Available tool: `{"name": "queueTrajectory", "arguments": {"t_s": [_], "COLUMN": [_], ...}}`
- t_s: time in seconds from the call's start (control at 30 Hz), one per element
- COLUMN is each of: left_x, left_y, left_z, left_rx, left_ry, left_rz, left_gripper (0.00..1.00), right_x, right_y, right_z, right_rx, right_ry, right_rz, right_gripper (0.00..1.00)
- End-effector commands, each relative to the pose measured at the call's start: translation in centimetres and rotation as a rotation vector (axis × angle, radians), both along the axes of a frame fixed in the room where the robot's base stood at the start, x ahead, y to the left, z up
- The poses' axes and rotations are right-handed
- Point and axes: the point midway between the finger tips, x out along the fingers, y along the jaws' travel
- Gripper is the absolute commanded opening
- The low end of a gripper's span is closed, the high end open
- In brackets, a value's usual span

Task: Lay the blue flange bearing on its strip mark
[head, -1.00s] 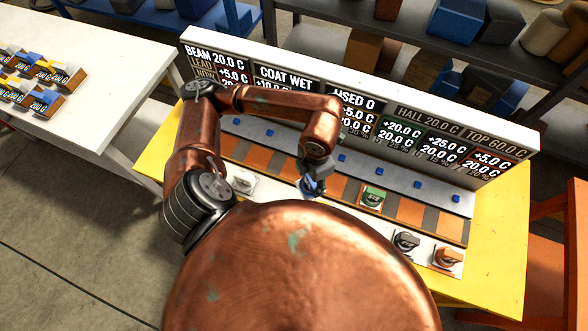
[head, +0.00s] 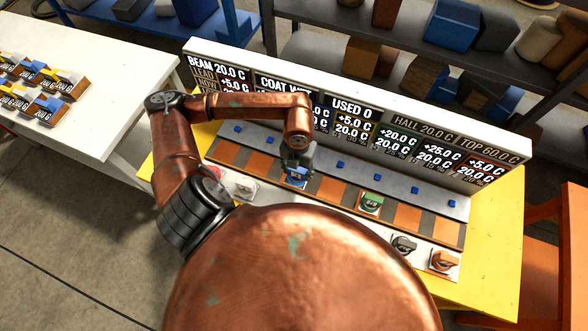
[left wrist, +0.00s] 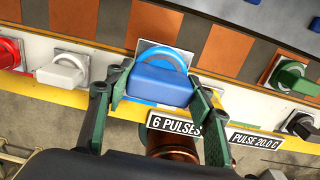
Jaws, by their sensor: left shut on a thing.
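The blue flange bearing (head: 296,178) is in my left gripper (head: 298,168), over the strip of orange and dark patches (head: 262,166). In the left wrist view the bearing (left wrist: 160,82) has a blue block, a ring and a pale square plate. The green fingers of the left gripper (left wrist: 160,92) close on the block from both sides. The bearing covers part of the strip beneath it, and I cannot tell whether its plate touches the strip. My right gripper is not in view.
A green bearing (head: 370,203) sits on the strip to the right. White (head: 243,187), black (head: 404,244) and orange (head: 444,262) bearings stand along the front edge. A display board (head: 350,118) rises behind the strip. A white table (head: 110,75) with several small blocks is at left.

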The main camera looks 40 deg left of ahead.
Motion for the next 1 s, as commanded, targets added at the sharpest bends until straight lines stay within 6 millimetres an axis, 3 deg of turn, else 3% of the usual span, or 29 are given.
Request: {"name": "queueTrajectory", "arguments": {"t_s": [0.2,0.43,0.7,1.0], "left_x": [1.4,2.2,2.4,2.4], "left_y": [2.2,3.0,3.3,3.4], "left_z": [-3.4,-4.9,-8.1,-8.5], "left_rx": [-0.001,-0.002,-0.003,-0.003], "left_ry": [0.004,0.004,0.003,0.001], "left_rz": [0.001,-0.001,-0.002,-0.003], "left_gripper": [0.1,0.1,0.1,0.1], "right_x": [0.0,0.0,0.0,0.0], "right_y": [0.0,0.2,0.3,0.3], "right_z": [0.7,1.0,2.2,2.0], "right_rx": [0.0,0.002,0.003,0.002], "right_ry": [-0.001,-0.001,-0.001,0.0], "right_rz": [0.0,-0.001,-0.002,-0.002], "right_gripper": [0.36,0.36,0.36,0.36]}}
